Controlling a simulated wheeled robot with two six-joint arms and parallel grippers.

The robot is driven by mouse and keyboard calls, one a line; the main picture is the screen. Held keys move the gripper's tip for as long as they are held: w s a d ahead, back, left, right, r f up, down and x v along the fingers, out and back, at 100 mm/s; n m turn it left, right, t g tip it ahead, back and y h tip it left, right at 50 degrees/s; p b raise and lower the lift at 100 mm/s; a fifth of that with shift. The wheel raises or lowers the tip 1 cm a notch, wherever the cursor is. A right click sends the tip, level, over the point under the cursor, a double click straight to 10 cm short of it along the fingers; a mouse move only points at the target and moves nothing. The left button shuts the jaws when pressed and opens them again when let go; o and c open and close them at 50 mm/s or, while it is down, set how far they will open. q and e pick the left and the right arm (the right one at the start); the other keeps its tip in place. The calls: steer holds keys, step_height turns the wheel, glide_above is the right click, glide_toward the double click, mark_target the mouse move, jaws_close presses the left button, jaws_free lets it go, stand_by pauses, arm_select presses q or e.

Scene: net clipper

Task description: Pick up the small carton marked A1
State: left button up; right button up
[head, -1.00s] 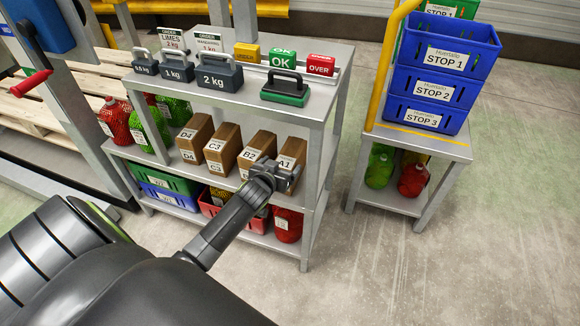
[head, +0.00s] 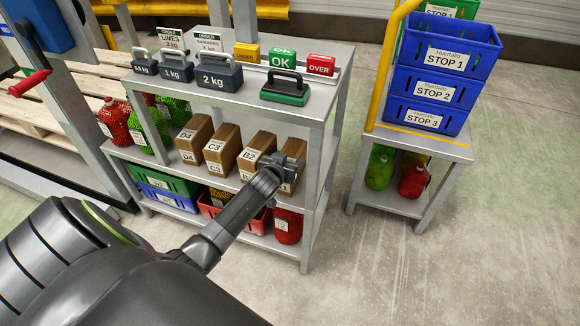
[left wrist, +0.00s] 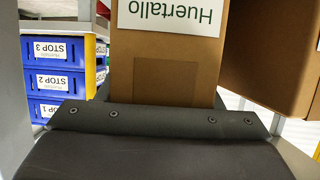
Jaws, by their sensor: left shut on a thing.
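The small brown carton marked A1 (head: 294,144) is at the right end of the row on the middle shelf of the grey rack. My left gripper (head: 291,168) is in front of it, shut on it, and hides most of its front and label. In the left wrist view the carton (left wrist: 165,80) fills the middle above the dark gripper body, with an upside-down "Huertallo" label. I cannot tell whether it is clear of the shelf. My right gripper is not in view.
Carton B2 (head: 256,150) stands close to the left, with C3 (head: 222,150) and D4 (head: 193,138) beyond. A rack post (head: 312,165) is close on the right. Open floor lies right and in front.

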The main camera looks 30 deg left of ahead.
arm_select(q)
jaws_close()
steer(key=shift+w+r, duration=0.1)
steer(key=shift+r, duration=0.1)
